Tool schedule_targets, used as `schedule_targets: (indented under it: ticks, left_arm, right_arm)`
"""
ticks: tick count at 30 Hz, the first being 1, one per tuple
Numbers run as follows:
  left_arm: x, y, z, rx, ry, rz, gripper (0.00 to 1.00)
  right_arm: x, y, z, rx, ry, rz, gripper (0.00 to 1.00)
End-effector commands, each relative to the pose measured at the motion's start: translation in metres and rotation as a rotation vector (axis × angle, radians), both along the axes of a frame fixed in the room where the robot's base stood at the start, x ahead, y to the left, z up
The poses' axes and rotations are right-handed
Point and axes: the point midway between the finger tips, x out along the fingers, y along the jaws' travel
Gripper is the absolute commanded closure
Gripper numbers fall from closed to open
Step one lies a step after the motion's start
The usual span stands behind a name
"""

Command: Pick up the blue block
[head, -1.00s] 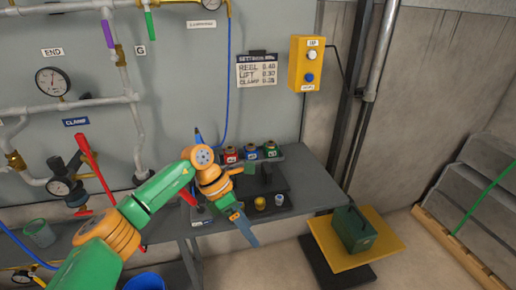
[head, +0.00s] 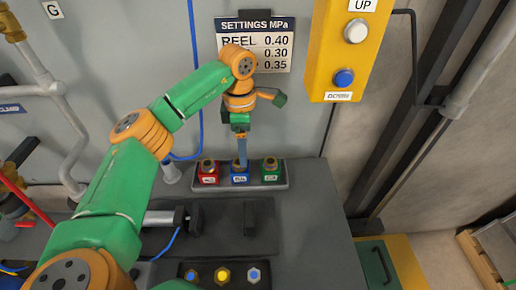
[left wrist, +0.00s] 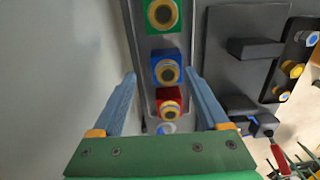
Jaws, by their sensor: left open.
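The blue block (head: 240,179) stands in the middle of a dark rack (head: 284,183) at the back of the bench, between a red block (head: 208,180) and a green block (head: 270,178). Each block has a round brass-coloured top. My left gripper (head: 242,163) points down just above the blue block. In the left wrist view the gripper (left wrist: 162,78) is open, with its two blue fingers on either side of the row. The blue block (left wrist: 167,55) is between the fingertips, with nothing gripped. My right gripper is not in view.
A black fixture (head: 248,222) stands on the bench in front of the rack. A dark plate with several coloured round pieces (head: 222,275) lies nearer. The wall is close behind the rack. A yellow button box (head: 342,50) hangs at the upper right.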

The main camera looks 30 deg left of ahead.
Motion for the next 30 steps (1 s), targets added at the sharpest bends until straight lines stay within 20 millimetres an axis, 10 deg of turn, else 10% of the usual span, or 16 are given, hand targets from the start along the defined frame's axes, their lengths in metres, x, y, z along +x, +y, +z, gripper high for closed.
schedule_targets:
  ticks: [20, 30]
  left_arm:
    - [-0.008, 0.005, -0.07, 0.006, -0.001, 0.0, 0.22]
    - [-0.008, 0.005, -0.07, 0.006, -0.001, 0.001, 1.0]
  right_arm:
    - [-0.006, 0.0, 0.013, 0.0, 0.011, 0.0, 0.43]
    - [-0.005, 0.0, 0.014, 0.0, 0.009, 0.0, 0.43]
